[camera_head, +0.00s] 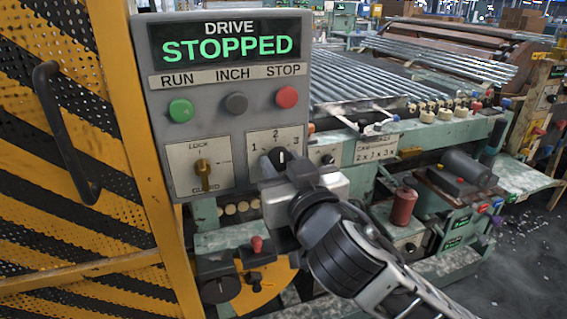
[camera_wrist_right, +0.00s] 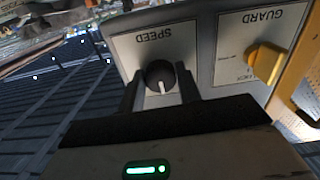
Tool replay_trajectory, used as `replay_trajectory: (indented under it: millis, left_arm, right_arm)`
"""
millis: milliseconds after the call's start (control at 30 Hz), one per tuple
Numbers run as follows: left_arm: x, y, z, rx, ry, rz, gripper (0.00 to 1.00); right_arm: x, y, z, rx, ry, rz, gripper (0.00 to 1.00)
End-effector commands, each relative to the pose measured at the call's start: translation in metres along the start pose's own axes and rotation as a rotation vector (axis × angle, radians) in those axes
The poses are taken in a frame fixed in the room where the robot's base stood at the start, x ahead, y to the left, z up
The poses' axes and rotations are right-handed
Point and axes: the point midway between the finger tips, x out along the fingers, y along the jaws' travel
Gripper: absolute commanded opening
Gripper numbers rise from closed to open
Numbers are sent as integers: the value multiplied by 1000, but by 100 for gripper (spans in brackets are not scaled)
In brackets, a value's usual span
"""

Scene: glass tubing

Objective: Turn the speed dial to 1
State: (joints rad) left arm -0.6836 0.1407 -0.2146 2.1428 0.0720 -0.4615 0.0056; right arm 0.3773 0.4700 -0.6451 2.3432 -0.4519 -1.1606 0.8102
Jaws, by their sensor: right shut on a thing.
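The black speed dial (camera_head: 279,157) sits on a white plate marked 1, 2 and 3 at the lower right of the grey control panel (camera_head: 225,130). Its white pointer line points up, near the 2. In the right wrist view the dial (camera_wrist_right: 158,72) appears upside down under the word SPEED. My right gripper (camera_head: 284,168) is at the panel, its fingers (camera_wrist_right: 159,90) on either side of the dial and shut on it. The gripper body hides the bottom of the dial plate in the head view. My left gripper is not in view.
A yellow key switch (camera_head: 203,172) marked GUARD is left of the dial. A yellow-black guard door (camera_head: 60,230) stands at left; a roller machine (camera_head: 360,85) lies behind.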

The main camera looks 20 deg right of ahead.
Motion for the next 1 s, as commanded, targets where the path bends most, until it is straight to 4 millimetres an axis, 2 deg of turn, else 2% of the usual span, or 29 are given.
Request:
replay_trajectory:
  millis: [267,1000]
  left_arm:
    - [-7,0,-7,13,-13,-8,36]
    - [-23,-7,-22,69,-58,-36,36]
  right_arm:
    - [0,1,-2,-164,-4,3,11]
    - [1,2,-4,-824,-2,2,11]
